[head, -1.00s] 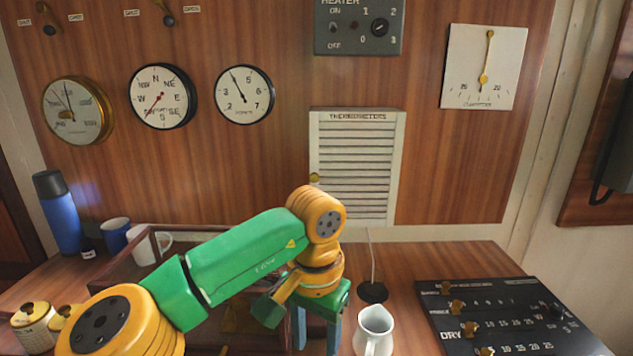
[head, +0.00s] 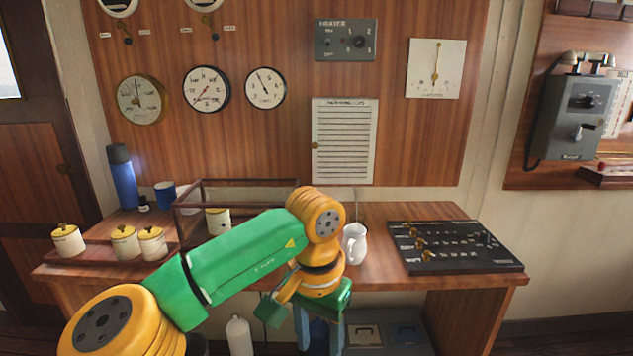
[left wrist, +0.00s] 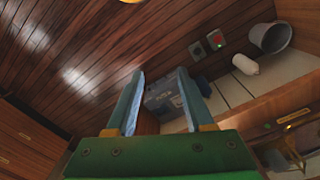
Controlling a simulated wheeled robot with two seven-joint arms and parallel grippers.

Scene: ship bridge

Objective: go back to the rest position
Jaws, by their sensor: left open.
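My left arm comes in from the lower left of the head view. Its gripper (head: 318,328) hangs down in front of the desk's front edge, fingers pointing at the floor. In the left wrist view the two fingers (left wrist: 160,100) are apart, with nothing between them; beyond them are the floor and a grey box. The far side of the gripper is partly hidden by its own body in the head view. My right gripper is in neither view.
The wooden desk (head: 385,276) carries a white jug (head: 354,244), a black switch panel (head: 455,247), a railed rack (head: 250,182), lidded jars (head: 124,243), a blue flask (head: 122,177) and a blue mug (head: 165,194). Below stand a white bottle (head: 239,337) and a grey box (head: 385,335).

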